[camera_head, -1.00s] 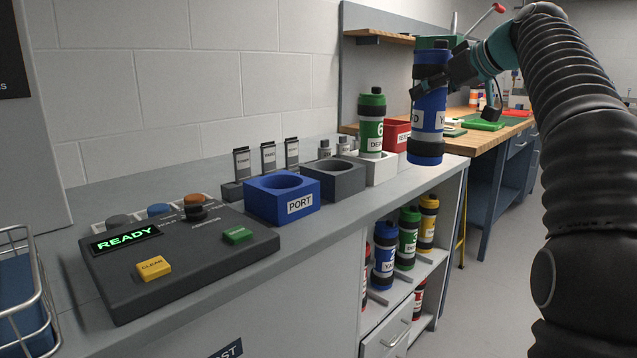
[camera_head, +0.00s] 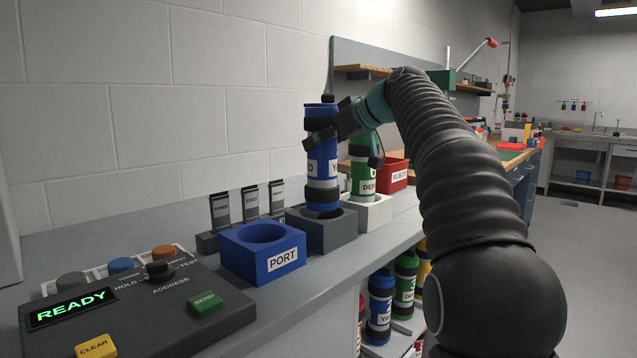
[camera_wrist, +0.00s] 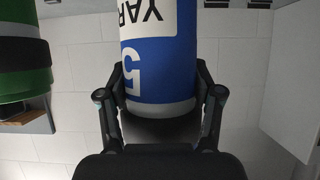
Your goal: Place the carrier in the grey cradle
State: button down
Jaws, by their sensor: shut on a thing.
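The blue carrier (camera_head: 321,165) with black bands and a white label stands upright in the head view. My gripper (camera_head: 318,135) is shut on its upper part. In the wrist view the carrier (camera_wrist: 160,65) fills the middle between my gripper's fingers (camera_wrist: 160,100). The grey cradle (camera_head: 338,234) is a square block on the counter, right of the blue port block. The carrier's lower end is at the cradle's opening; how deep it sits, and whether it touches, I cannot tell.
The blue PORT block (camera_head: 240,262) is left of the cradle. A white block (camera_head: 376,214) holding a green carrier (camera_head: 362,170) is close on the right, with a red bin (camera_head: 394,176) behind. A control panel (camera_head: 130,310) reads READY. Several carriers stand on the shelf below.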

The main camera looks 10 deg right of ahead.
aim_at(332, 166)
jog(key=shift+a+f+b, duration=0.1)
jog(key=shift+f+b, duration=0.55)
jog(key=shift+f, duration=2.7)
jog(key=shift+f, duration=0.15)
jog(key=shift+c, duration=1)
grip_release()
jog(key=shift+r, duration=0.2)
jog(key=v, duration=1.2)
